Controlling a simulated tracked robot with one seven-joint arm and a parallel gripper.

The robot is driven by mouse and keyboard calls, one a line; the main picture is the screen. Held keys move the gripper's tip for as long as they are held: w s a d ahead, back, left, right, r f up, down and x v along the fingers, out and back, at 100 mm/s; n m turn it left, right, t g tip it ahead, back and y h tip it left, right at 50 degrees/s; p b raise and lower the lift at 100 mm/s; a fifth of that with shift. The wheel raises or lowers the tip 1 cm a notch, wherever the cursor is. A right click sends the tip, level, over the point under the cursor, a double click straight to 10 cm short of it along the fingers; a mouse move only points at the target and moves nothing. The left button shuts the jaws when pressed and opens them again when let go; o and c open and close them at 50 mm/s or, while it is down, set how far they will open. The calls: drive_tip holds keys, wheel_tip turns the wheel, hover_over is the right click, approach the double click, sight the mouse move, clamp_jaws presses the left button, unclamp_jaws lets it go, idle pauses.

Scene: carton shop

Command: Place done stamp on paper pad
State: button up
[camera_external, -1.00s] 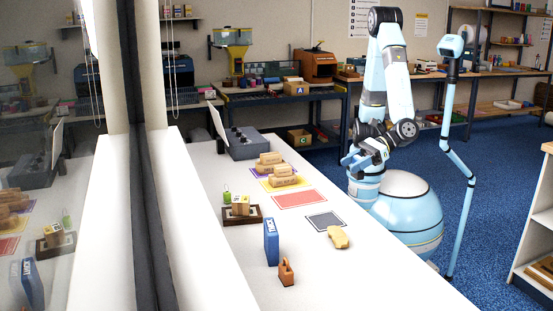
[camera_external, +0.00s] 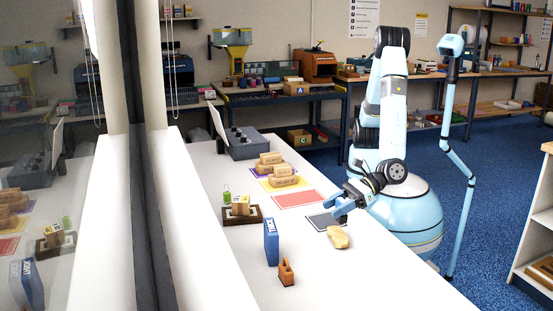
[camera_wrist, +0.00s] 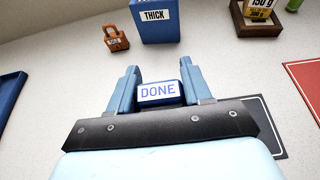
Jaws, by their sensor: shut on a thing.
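The done stamp (camera_wrist: 158,92), a blue block with a white face reading DONE, is held between the two blue fingers of my gripper (camera_wrist: 155,88) in the wrist view. In the external view my gripper (camera_external: 345,204) is low over the table's right edge, beside a flat dark grey rectangle with a pale border (camera_external: 320,223). This rectangle also shows in the wrist view (camera_wrist: 268,128), right of the gripper and partly hidden by it. No surface is clearly marked as the paper pad, so I cannot tell which one it is. The stamp's underside is hidden.
A pale yellow rounded object (camera_external: 339,239) lies close in front of my gripper. A red mat (camera_external: 297,199) lies behind the grey rectangle.

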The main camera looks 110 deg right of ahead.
drive_tip(key=shift+w+a+f, duration=0.2)
drive_tip(key=shift+w+f, duration=0.05)
drive_tip(key=shift+f, duration=1.6)
drive_tip(key=shift+f, duration=0.1)
drive_tip(key=o, duration=1.1)
drive_tip(key=shift+c, duration=0.2)
drive_tip(key=v, duration=1.2)
